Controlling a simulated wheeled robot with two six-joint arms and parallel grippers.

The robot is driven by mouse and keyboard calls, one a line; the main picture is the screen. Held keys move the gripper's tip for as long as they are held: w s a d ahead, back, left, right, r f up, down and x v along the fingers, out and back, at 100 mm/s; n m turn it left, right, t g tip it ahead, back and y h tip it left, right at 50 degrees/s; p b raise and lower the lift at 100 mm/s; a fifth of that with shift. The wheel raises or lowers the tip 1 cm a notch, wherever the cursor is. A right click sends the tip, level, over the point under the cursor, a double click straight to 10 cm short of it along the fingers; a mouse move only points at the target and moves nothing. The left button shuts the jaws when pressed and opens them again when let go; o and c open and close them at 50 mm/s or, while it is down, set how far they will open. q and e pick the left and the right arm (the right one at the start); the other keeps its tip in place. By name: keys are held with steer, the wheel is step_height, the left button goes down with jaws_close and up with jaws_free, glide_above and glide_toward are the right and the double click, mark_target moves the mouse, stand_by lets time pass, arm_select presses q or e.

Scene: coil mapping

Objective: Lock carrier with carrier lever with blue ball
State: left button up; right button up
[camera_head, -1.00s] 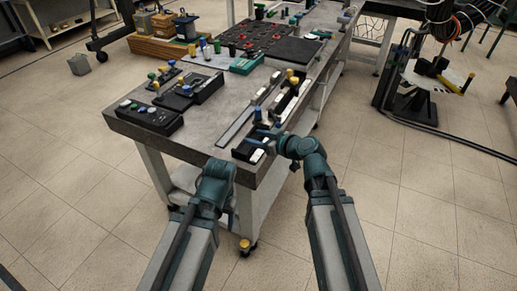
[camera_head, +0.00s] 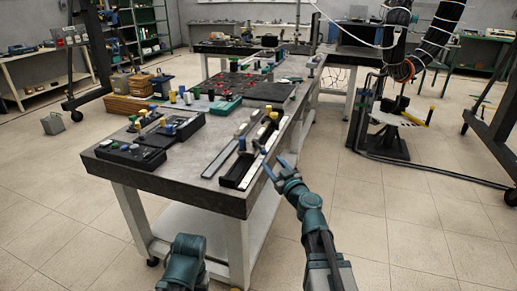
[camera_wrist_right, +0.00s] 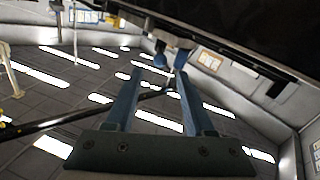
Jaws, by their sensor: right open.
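The black carrier fixture (camera_head: 232,180) with pale blocks lies along the right edge of the grey table in the head view. A small blue ball (camera_head: 264,151) seems to stand at its right side, near my right gripper (camera_head: 276,166). That gripper is open and empty, with blue fingers just off the table's right edge. In the right wrist view, the open fingers (camera_wrist_right: 156,84) point toward a rounded blue shape (camera_wrist_right: 160,59) below the dark table edge, probably the ball. The lever itself is too small to make out. My left forearm shows at the bottom, but its gripper does not.
A flat metal rail (camera_head: 222,157) lies left of the carrier. A black button box (camera_head: 128,152) and a black unit (camera_head: 180,126) with coloured knobs stand on the table's left. The floor right of the table is clear up to a black stand (camera_head: 388,143).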

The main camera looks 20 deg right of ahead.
mark_target(259, 145)
steer(key=w, duration=0.4)
steer(key=w+a, duration=0.1)
steer(key=w, duration=0.7)
steer(key=shift+w+a, duration=0.15)
steer(key=shift+a, duration=0.2)
jaws_close()
stand_by(0.7)
